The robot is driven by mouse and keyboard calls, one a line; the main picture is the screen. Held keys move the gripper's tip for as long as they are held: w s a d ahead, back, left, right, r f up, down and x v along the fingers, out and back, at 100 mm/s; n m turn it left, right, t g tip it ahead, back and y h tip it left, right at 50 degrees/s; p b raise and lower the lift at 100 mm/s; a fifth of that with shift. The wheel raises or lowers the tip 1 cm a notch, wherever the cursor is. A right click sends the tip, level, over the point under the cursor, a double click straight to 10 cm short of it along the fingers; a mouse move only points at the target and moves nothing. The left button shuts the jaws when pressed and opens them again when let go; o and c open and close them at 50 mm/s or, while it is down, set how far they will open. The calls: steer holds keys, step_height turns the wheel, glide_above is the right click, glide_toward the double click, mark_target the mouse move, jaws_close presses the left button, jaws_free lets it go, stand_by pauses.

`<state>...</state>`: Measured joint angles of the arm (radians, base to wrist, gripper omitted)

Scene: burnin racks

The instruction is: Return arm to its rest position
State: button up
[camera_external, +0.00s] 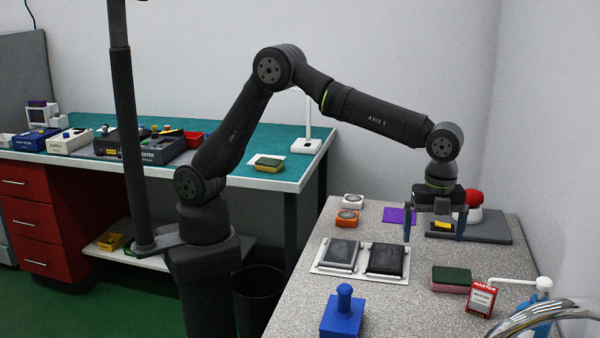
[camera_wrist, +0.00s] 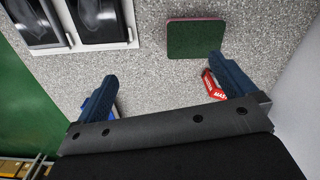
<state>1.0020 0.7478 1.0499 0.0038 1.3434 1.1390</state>
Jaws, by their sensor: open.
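My gripper (camera_external: 434,224) hangs from my arm above the grey speckled counter (camera_external: 300,285), in front of a grey board with a red-topped object. Its two blue fingers are spread apart with nothing between them. In the wrist view my gripper (camera_wrist: 167,90) is also open and empty over bare counter. The arm is bent at the elbow and reaches out to the right over the counter.
A white tray (camera_external: 317,268) holds two dark-topped blocks near my gripper. A green-topped sponge (camera_external: 452,276), a red MASTER box (camera_external: 481,299) and a blue stamp (camera_external: 343,312) stand nearby. A wall closes the right side. A green-topped bench (camera_external: 230,175) stands behind.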

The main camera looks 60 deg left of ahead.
steer(key=w+a+n, duration=0.7)
steer(key=w+a, duration=0.9)
steer(key=a, duration=0.2)
steer(key=w+a+n, duration=0.3)
steer(key=a, duration=0.8)
steer(key=w+a+n, duration=0.3)
steer(key=w+a, duration=0.1)
steer(key=a, duration=0.8)
steer(key=shift+w+f+n, duration=0.2)
steer(key=shift+f+n, duration=0.05)
steer(key=shift+n, duration=0.15)
